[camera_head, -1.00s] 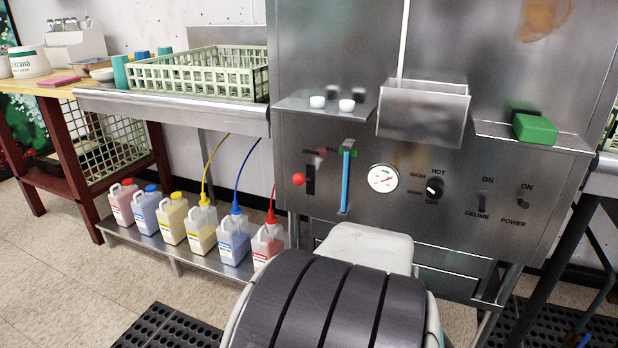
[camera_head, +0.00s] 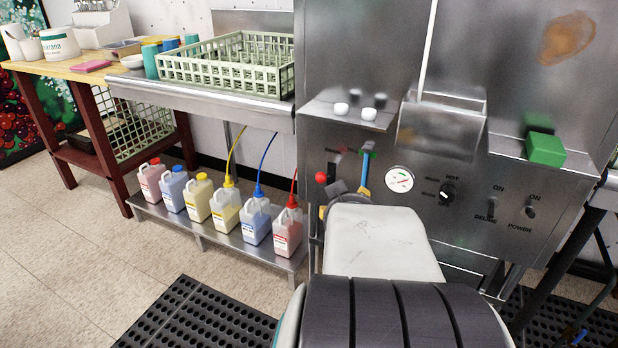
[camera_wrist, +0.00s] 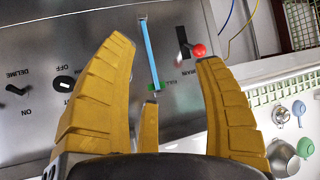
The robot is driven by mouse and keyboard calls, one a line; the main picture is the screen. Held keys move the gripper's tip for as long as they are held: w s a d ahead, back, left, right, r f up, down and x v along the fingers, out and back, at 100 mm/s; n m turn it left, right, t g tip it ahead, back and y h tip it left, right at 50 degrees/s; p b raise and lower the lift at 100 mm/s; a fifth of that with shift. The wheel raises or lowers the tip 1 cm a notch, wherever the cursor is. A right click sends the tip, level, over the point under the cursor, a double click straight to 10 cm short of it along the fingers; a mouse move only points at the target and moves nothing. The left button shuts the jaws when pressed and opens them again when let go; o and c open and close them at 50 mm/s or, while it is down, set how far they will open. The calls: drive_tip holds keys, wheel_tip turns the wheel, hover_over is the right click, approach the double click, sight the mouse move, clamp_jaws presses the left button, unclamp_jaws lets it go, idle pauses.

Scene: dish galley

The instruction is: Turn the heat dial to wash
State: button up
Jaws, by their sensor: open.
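The heat dial (camera_head: 446,193) is a round black knob with a white mark on the steel machine front, right of the round gauge (camera_head: 399,179). Labels surround it, with HOT above. I cannot tell surely which label the mark points to. In the wrist view, which is upside down, the dial (camera_wrist: 63,84) shows left of my fingers beside the word OFF. My gripper (camera_head: 343,190) is at the machine front by the levers, left of the dial and partly hidden by my arm. In the wrist view my gripper (camera_wrist: 164,55) is open and empty, its yellow fingers apart from the dial.
A red-knobbed lever (camera_head: 321,177) and a blue strip (camera_head: 363,176) are near my gripper. The delime switch (camera_head: 491,209) and power switch (camera_head: 530,211) are right of the dial. A green block (camera_head: 545,149) sits on a ledge above. Several jugs (camera_head: 227,207) stand on a low shelf at left.

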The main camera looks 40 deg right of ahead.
drive_tip(key=shift+n+t, duration=0.6)
drive_tip(key=shift+w+a+r+p, duration=0.35)
drive_tip(key=shift+w+a+r, duration=0.05)
drive_tip(key=shift+r, duration=0.2)
drive_tip(key=shift+w+a+r+p, duration=0.35)
drive_tip(key=shift+w+r+p, duration=0.05)
drive_tip(key=shift+r, duration=0.25)
drive_tip(key=shift+w+a+r+p, duration=0.35)
drive_tip(key=shift+w+a+r, duration=0.05)
drive_tip(key=shift+r, duration=0.2)
drive_tip(key=shift+y, duration=0.3)
